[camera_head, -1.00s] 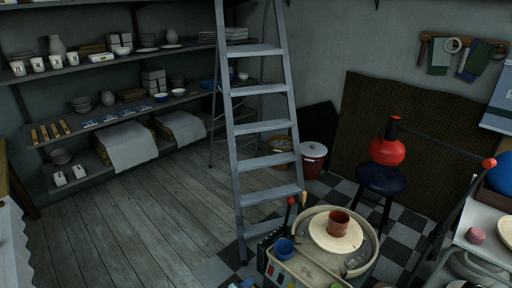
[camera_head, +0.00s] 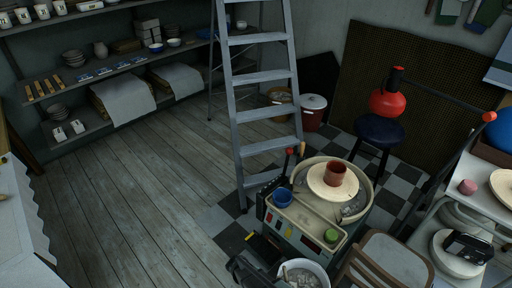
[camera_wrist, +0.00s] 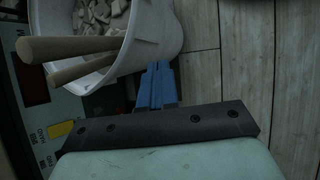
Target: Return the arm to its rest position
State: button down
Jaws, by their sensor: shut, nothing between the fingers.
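My gripper (camera_wrist: 158,68) shows in the wrist view. Its two blue fingers are together with nothing between them. In the head view I cannot clearly make out my gripper. The same bucket (camera_head: 322,270) stands at the bottom there, in front of the pottery wheel (camera_head: 350,212). A red-brown pot (camera_head: 335,172) stands on the wheel head.
A grey stepladder (camera_head: 265,90) stands behind the wheel. A wooden chair (camera_head: 390,262) is right of the bucket. A dark blue stool (camera_head: 380,131) is behind, and a shelf table (camera_head: 486,178) at right. The plank floor (camera_head: 140,190) on the left is clear.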

jog(key=s+d+r+m+g+y, duration=0.2)
jog(key=s+d+r+m+y, duration=0.1)
jog(key=s+d, duration=0.4)
jog(key=s+d+r+m+g+y, duration=0.3)
jog(key=s+d+r+m, duration=0.2)
jog(key=s, duration=0.7)
notch_tip(320, 180, up, 2)
jog(key=shift+s+d+m+y, duration=0.3)
jog(key=shift+s+d+y, duration=0.1)
jog(key=shift+d, duration=0.55)
